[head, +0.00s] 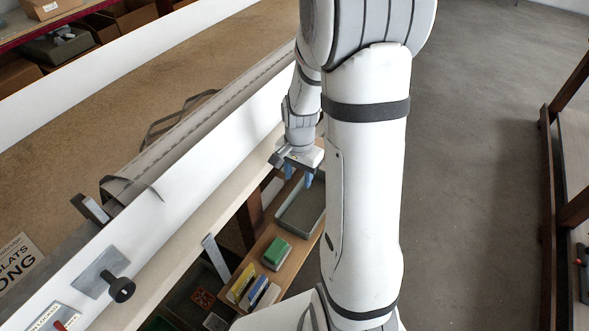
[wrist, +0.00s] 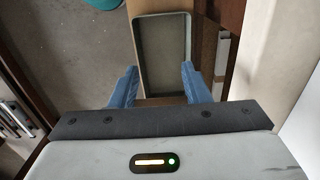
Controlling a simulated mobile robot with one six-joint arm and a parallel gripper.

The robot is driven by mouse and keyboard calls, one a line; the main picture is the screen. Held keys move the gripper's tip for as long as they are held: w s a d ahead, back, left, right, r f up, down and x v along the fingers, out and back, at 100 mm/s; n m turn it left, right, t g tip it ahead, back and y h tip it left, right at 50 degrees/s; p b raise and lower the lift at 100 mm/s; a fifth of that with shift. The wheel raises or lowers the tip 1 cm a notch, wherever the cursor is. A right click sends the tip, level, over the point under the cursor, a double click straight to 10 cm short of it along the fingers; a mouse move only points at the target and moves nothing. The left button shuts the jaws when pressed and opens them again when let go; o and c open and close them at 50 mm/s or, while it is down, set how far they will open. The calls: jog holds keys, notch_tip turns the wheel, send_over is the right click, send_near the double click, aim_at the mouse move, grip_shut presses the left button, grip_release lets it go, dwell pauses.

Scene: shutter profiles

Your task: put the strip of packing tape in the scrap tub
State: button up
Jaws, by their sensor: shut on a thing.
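My gripper (wrist: 160,84) points down above the shelf, with its two blue fingers apart on either side of a narrow brown band. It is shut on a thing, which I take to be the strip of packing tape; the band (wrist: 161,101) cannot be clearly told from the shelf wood. In the head view my gripper (head: 300,177) hangs beside the bench edge, over the shelf. A turquoise round thing (wrist: 103,4), cut off at the top of the wrist view, stands on the floor; it may be the scrap tub.
A shallow grey tray (head: 280,220) lies on the wooden shelf below my gripper, looking empty. A green block (head: 276,252) and yellow and blue packets (head: 243,281) lie nearer on the shelf. The long bench (head: 205,209) is on the left. Grey floor (head: 470,150) is open at right.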

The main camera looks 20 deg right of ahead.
notch_tip(320, 180, down, 12)
jog(key=b, duration=0.9)
jog(key=shift+w+a+f, duration=0.15)
jog(key=shift+a, duration=0.1)
jog(key=o, duration=1)
notch_tip(320, 180, up, 8)
jog(key=shift+f+p, duration=0.1)
jog(key=shift+p, duration=0.45)
